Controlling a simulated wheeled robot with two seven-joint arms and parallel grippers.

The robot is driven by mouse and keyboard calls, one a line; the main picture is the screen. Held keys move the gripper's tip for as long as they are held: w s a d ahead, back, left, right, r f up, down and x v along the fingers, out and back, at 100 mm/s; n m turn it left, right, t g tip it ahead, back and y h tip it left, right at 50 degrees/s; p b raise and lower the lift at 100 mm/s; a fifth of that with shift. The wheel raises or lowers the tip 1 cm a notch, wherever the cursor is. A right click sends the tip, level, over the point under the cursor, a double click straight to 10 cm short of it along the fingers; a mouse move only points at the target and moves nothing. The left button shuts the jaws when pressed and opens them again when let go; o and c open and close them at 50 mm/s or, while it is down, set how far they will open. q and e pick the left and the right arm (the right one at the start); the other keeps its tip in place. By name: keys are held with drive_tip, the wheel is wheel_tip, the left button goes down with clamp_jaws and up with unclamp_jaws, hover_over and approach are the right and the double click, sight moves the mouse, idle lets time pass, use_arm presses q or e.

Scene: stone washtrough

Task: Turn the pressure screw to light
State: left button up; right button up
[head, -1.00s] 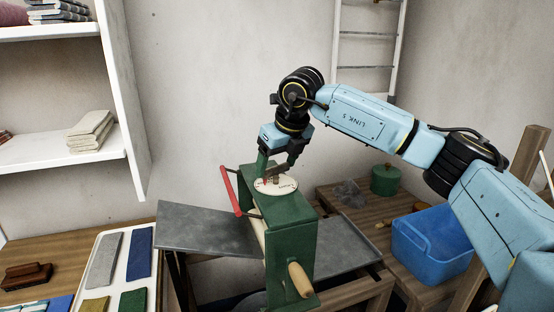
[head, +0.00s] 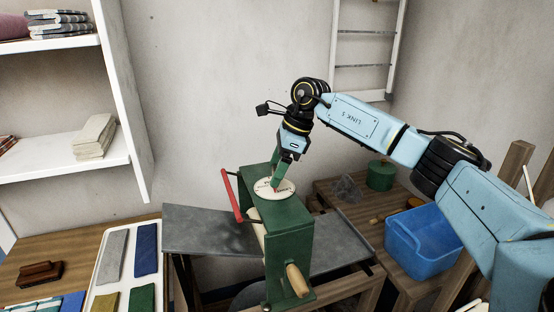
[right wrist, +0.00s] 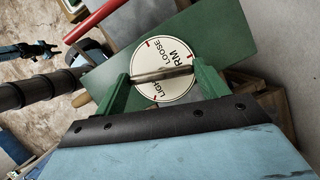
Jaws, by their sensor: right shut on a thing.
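The pressure screw's round white dial (head: 287,187) lies on top of the green wringer (head: 290,220). In the right wrist view the dial (right wrist: 160,56) bears "LOOSE", "LIGHT" and a partly covered word ending in "RM", with red marks near its rim. A bar handle (right wrist: 163,75) crosses it. My right gripper (head: 280,182) comes down from above, its green fingers shut on the handle's two ends. I cannot tell which word the handle points to. A small dark and blue shape in the right wrist view looks like my left gripper (right wrist: 42,49); its fingers are too small to judge.
A red bar (head: 231,195) stands at the wringer's left side and a wooden crank grip (head: 298,280) at its front. Grey trays (head: 210,231) flank it. A blue tub (head: 425,240) and green pot (head: 381,175) stand right. Cloth swatches (head: 145,250) lie left.

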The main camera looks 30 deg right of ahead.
drive_tip(key=n+g+p, duration=0.1)
drive_tip(key=n, duration=0.2)
drive_tip(key=shift+w+r, duration=0.15)
drive_tip(key=n+g+p, duration=0.1)
drive_tip(key=n, duration=0.1)
drive_tip(key=shift+n+y, duration=0.3)
drive_tip(key=n+g, duration=0.1)
drive_tip(key=n, duration=0.1)
drive_tip(key=shift+w+n, duration=0.15)
drive_tip(key=shift+n, duration=0.25)
drive_tip(key=shift+n+g+h, duration=0.4)
drive_tip(key=shift+n+g, duration=0.4)
drive_tip(key=shift+n, duration=1.1)
drive_tip(key=o, duration=1)
